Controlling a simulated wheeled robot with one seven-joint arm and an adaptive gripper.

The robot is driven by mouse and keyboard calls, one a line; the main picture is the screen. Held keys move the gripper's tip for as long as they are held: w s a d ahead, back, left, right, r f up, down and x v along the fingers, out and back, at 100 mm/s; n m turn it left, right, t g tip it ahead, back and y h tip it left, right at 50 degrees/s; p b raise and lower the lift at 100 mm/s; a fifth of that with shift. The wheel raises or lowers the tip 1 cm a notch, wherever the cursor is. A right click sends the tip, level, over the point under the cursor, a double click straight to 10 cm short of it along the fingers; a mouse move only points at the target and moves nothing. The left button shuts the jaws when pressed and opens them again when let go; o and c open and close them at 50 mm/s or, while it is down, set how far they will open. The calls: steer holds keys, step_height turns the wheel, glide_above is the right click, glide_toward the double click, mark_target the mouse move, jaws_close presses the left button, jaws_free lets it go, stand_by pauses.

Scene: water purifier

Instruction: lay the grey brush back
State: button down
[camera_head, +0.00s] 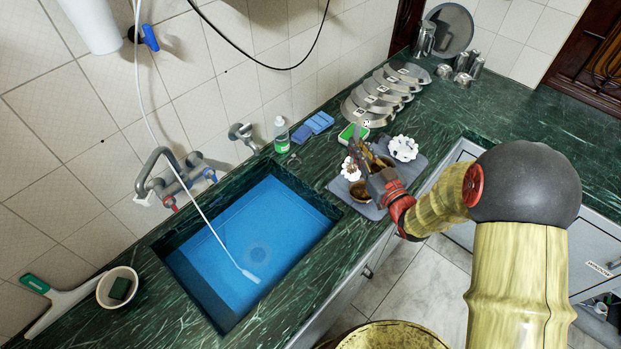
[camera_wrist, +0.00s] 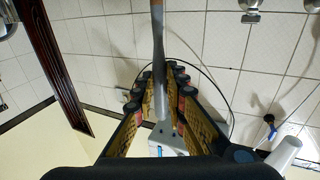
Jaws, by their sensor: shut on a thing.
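My gripper (camera_head: 364,160) is above the grey mat (camera_head: 418,172) on the counter right of the sink. In the wrist view my gripper (camera_wrist: 166,85) is shut on a slim grey handle with a brown part toward the top, which I take as the grey brush (camera_wrist: 159,55). The handle stands upright in that picture between the finger pads. In the head view the brush is not clearly told apart from my gripper.
White scalloped dishes (camera_head: 402,148) and a brown round dish (camera_head: 360,191) are at the mat. A green-and-white sponge (camera_head: 352,134), blue sponges (camera_head: 318,123) and a bottle (camera_head: 282,136) stand behind. The blue sink (camera_head: 215,265) opens to the left.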

steer(key=w+a+f+b, duration=0.3)
steer(key=w+a+f, duration=0.5)
steer(key=a+f, duration=0.3)
steer(key=shift+a+f, duration=0.15)
steer(key=shift+f, duration=0.8)
steer(key=shift+w, duration=0.1)
steer(key=shift+f+b, duration=0.15)
steer(key=shift+b, duration=0.25)
steer(key=c, duration=2.2)
jaws_free()
steer(key=shift+c, duration=0.2)
steer(key=o, duration=0.4)
steer(key=shift+c, duration=0.2)
steer(key=shift+o, duration=0.3)
